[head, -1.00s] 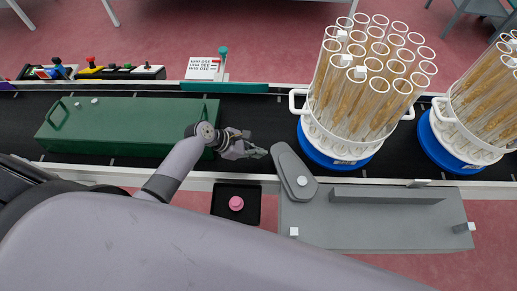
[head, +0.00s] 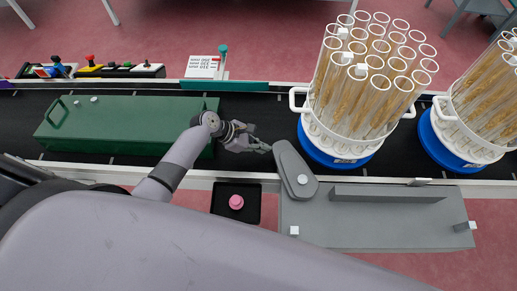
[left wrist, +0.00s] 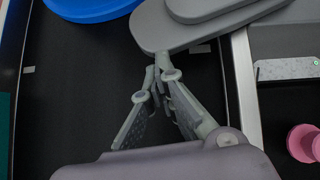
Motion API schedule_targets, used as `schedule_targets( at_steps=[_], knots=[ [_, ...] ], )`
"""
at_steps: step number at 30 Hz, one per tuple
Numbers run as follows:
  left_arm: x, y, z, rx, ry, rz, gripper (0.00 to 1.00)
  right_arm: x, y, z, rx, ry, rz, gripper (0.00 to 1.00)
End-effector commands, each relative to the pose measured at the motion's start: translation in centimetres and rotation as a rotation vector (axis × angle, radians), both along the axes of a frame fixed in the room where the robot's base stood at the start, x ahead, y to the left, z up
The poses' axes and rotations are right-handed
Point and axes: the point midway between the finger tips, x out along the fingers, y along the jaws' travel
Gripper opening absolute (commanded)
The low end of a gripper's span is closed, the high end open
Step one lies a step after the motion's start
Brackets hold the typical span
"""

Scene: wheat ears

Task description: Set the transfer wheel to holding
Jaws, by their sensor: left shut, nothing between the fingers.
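No part in view is clearly marked as the transfer wheel. A grey pivoting paddle (head: 291,168) juts from a grey plate over the black conveyor, its narrow end pointing away. It also shows at the top of the left wrist view (left wrist: 185,25). My left gripper (head: 266,149) is shut and empty above the belt, just left of the paddle's narrow end. In the left wrist view the fingertips (left wrist: 160,72) meet close to the paddle's edge; I cannot tell if they touch it. My right gripper is not in view.
Two white carriers of glass tubes with wheat ears (head: 368,85) (head: 487,95) stand on blue bases on the belt. A green box (head: 120,125) lies left. A pink button (head: 236,202) sits on a black pad. A grey plate (head: 375,225) lies front right. A teal-knobbed lever (head: 222,55) stands behind.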

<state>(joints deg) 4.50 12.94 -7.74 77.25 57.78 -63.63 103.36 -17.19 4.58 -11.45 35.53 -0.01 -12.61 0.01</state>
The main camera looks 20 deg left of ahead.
Motion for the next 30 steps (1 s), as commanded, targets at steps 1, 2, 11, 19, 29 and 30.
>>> schedule_targets(
  at_steps=[1, 2, 11, 19, 29, 30],
  knots=[
    [0.3, -0.1, -0.1, -0.001, 0.000, -0.013, 0.00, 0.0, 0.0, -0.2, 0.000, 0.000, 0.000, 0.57],
    [0.4, -0.2, -0.1, -0.001, -0.001, -0.022, 0.00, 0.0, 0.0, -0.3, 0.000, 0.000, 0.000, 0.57],
    [2.8, -1.7, -0.2, -0.001, -0.003, -0.176, 0.00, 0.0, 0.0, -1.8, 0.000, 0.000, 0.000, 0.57],
    [4.9, -3.6, -0.3, -0.001, -0.001, -0.344, 0.00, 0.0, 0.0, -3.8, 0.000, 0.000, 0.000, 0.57],
    [5.8, -4.8, -0.1, 0.000, 0.002, -0.444, 0.00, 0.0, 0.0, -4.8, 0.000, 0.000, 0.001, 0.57],
    [5.8, -4.8, -0.1, -0.001, 0.002, -0.448, 0.00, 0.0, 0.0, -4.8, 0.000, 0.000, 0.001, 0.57]
  ],
)
